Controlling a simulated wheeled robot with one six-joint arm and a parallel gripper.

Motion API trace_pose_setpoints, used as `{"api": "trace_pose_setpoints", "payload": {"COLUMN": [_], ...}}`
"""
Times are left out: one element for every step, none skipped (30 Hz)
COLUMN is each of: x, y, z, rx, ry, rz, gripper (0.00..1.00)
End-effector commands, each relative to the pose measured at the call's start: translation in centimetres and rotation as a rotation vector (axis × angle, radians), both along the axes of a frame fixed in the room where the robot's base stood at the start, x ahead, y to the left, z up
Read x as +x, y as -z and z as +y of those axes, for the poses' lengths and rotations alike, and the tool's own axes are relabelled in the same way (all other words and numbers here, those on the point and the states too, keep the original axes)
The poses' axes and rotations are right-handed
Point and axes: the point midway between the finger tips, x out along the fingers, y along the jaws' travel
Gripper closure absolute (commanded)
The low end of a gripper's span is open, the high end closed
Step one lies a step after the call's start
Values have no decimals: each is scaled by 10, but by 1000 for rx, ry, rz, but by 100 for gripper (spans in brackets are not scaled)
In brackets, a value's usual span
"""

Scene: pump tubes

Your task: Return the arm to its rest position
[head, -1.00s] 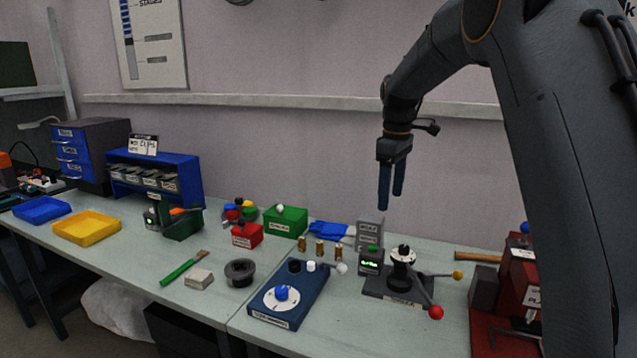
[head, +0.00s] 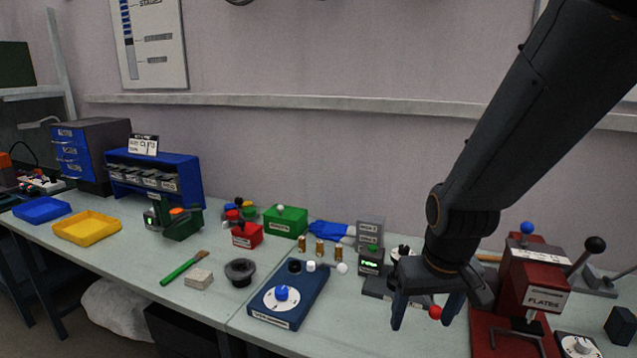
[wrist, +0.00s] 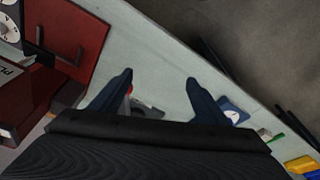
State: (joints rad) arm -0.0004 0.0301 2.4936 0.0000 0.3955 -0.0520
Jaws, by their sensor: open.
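My gripper (head: 427,312) hangs at the right of the head view, fingers pointing down, in front of the black lever fixture (head: 376,286) and partly hiding it. Its fingers are apart and nothing is between them. In the wrist view my gripper (wrist: 158,92) shows two dark blue fingers spread over the bench top (wrist: 155,60). My arm reaches in from the upper right of the head view.
The red plates press (head: 535,282) stands right of my gripper. The blue dial fixture (head: 290,300) is to its left. A green box (head: 285,222), a red box (head: 246,236) and a yellow tray (head: 88,228) lie further left. The bench's front edge is near.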

Motion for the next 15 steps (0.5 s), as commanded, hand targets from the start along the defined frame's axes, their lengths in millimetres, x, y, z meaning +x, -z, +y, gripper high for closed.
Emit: {"api": "trace_pose_setpoints", "payload": {"x": [-13,-19,-28,-24,-23,-23,-24,-24,-25,-25,-26,-26,-26,-27,-28], "y": [4,6,10,16,21,26,29,33,39,43,46,53,57,62,69], "z": [0,0,0,0,0,0,0,0,0,0,0,0,0,0,0], "rx": [5,9,14,13,12,12,11,12,11,11,11,11,11,10,9], "ry": [23,40,59,57,56,55,54,54,53,53,53,52,52,52,51], "rz": [-3,-7,-10,-4,3,11,16,22,30,37,43,52,59,66,77], "gripper": [31,31,31,31,31,31,31,31,31,31,31,31,31,31,31]}}
